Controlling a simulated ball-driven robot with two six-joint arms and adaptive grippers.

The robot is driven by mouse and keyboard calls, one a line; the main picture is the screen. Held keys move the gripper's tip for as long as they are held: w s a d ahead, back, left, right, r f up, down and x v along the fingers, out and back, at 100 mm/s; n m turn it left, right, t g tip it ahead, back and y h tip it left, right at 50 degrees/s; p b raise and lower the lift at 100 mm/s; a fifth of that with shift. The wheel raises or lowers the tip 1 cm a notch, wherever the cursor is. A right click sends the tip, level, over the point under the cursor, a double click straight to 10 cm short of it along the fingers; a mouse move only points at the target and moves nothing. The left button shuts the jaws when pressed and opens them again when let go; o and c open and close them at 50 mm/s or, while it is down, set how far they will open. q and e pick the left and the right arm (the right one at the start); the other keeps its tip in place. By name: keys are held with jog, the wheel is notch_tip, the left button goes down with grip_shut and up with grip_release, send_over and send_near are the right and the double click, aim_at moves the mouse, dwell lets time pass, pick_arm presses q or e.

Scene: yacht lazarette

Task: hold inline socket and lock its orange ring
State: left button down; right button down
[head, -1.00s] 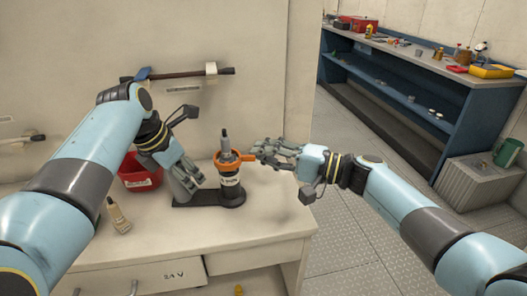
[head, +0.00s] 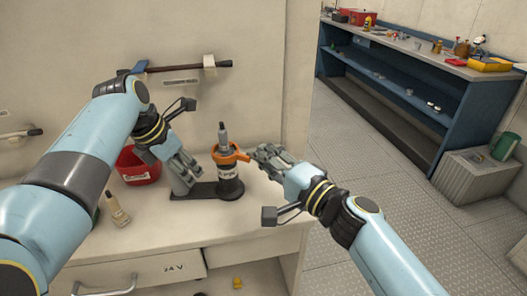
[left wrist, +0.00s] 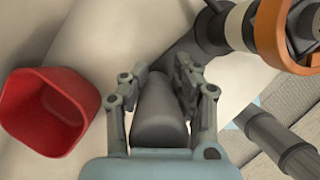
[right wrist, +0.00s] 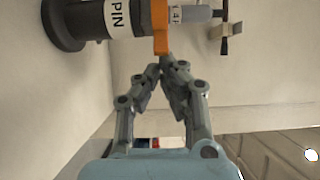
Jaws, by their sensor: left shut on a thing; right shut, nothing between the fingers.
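The inline socket (head: 229,188) is a black cylinder with a white label, upright on a dark base (head: 200,191) on the white cabinet top. A grey plug (head: 223,136) stands in its top. The orange ring (head: 217,154) surrounds the upper end, its tab pointing right; it also shows in the left wrist view (left wrist: 268,38). My right gripper (head: 262,155) is shut and empty, fingertips (right wrist: 167,62) at the orange tab (right wrist: 160,30); contact is unclear.
A red bin (head: 138,172) stands behind and left of my left gripper. A small bottle (head: 117,210) is near the cabinet's front left. A dark bar (head: 185,66) is mounted on the wall behind. A blue workbench (head: 400,90) stands far right, with open floor before it.

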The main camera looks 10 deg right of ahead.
jog(key=shift+s+a, duration=0.15)
jog(key=shift+s, duration=0.25)
jog(key=w+d, duration=0.2)
jog(key=d, duration=0.2)
jog(key=s+d, duration=0.2)
jog(key=s, duration=0.7)
jog(key=shift+f, duration=0.15)
jog(key=shift+s, duration=0.1)
pick_arm(q)
jog(key=c, duration=1)
grip_release()
